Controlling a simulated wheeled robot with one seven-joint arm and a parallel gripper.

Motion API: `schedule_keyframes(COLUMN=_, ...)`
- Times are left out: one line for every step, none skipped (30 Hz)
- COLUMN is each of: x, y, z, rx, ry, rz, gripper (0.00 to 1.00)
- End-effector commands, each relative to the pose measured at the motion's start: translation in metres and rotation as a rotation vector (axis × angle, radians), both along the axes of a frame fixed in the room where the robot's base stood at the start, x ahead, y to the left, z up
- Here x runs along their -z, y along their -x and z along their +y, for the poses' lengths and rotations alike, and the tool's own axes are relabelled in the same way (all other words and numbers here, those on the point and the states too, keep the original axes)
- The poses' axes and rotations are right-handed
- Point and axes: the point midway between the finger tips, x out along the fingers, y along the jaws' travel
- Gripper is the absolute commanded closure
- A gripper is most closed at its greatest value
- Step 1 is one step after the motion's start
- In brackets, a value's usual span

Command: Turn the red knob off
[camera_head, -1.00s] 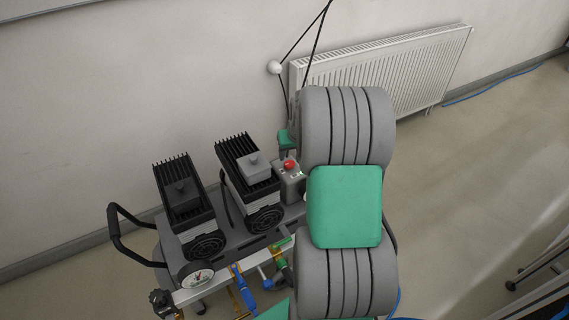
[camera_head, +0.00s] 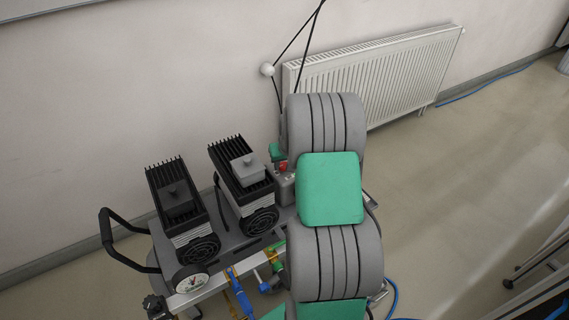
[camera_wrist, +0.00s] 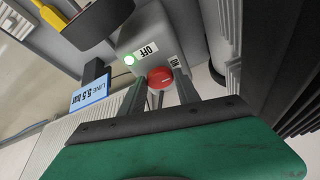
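The red knob (camera_wrist: 160,77) sits on a grey switch box (camera_wrist: 158,32) with an OFF label (camera_wrist: 146,50) and an ON label (camera_wrist: 174,62). My arm hides part of the box's right side.
The box stands on a compressor unit with two black finned motors (camera_head: 174,197), a pressure gauge (camera_head: 192,282) and a black handle (camera_head: 112,238). A blue-white sign (camera_wrist: 91,90) is close by in the wrist view. A white radiator (camera_head: 390,78) hangs on the wall behind.

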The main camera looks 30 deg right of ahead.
Motion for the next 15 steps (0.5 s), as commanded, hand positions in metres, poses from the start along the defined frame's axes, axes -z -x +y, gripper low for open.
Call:
schedule_keyframes(x=-0.0001, y=0.0001, z=-0.0001, rx=0.000, ry=0.000, rz=0.000, gripper=0.66)
schedule_keyframes(x=-0.0001, y=0.0001, z=-0.0001, rx=0.000, ry=0.000, rz=0.000, gripper=0.69)
schedule_keyframes(x=-0.0001, y=0.0001, z=-0.0001, rx=0.000, ry=0.000, rz=0.000, gripper=0.72)
schedule_keyframes(x=-0.0001, y=0.0002, z=-0.0001, rx=0.000, ry=0.000, rz=0.000, gripper=0.75)
schedule_keyframes(x=-0.0001, y=0.0002, z=-0.0001, rx=0.000, ry=0.000, rz=0.000, gripper=0.77)
schedule_keyframes(x=-0.0001, y=0.0002, z=-0.0001, rx=0.000, ry=0.000, rz=0.000, gripper=0.80)
schedule_keyframes(x=-0.0001, y=0.0002, z=0.0000, rx=0.000, ry=0.000, rz=0.000, gripper=0.83)
schedule_keyframes(x=-0.0001, y=0.0002, z=-0.0001, rx=0.000, ry=0.000, rz=0.000, gripper=0.85)
schedule_keyframes(x=-0.0001, y=0.0002, z=-0.0001, rx=0.000, ry=0.000, rz=0.000, gripper=0.88)
schedule_keyframes(x=-0.0001, y=0.0002, z=-0.0001, rx=0.000, ry=0.000, rz=0.000, gripper=0.91)
schedule_keyframes(x=-0.0001, y=0.0002, z=-0.0001, rx=0.000, ry=0.000, rz=0.000, gripper=0.93)
schedule_keyframes(x=-0.0001, y=0.0002, z=-0.0001, rx=0.000, ry=0.000, rz=0.000, gripper=0.97)
schedule_keyframes(x=-0.0001, y=0.0002, z=-0.0001, rx=0.000, ry=0.000, rz=0.000, gripper=0.99)
schedule_keyframes(x=-0.0001, y=0.0002, z=-0.0001, rx=0.000, ry=0.000, rz=0.000, gripper=1.00)
schedule_keyframes(x=-0.0001, y=0.0002, z=-0.0001, rx=0.000, ry=0.000, rz=0.000, gripper=1.00)
